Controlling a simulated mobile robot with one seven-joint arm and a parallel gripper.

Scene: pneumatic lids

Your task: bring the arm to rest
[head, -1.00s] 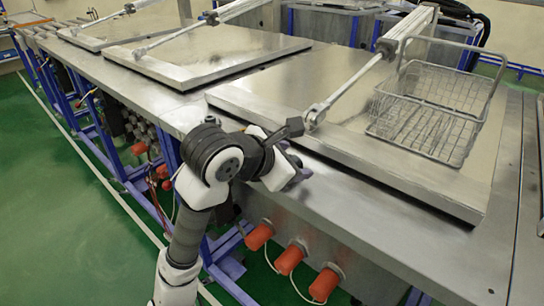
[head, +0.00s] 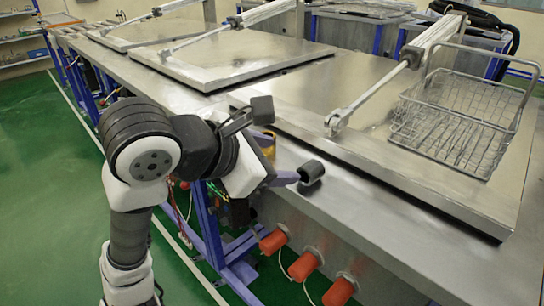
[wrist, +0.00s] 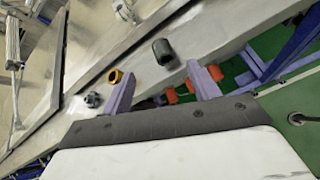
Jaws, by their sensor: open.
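My arm is bent at the left of the head view, in front of the metal bench (head: 400,225). In the wrist view my gripper (wrist: 128,75) also shows spread fingers with nothing held.
The near lid (head: 350,150) is closed, with a wire basket (head: 455,125) on it and a pneumatic cylinder (head: 435,35) above. Orange caps (head: 306,265) stick out of the bench front. Two more lids lie farther back. Green floor (head: 50,210) is open at left.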

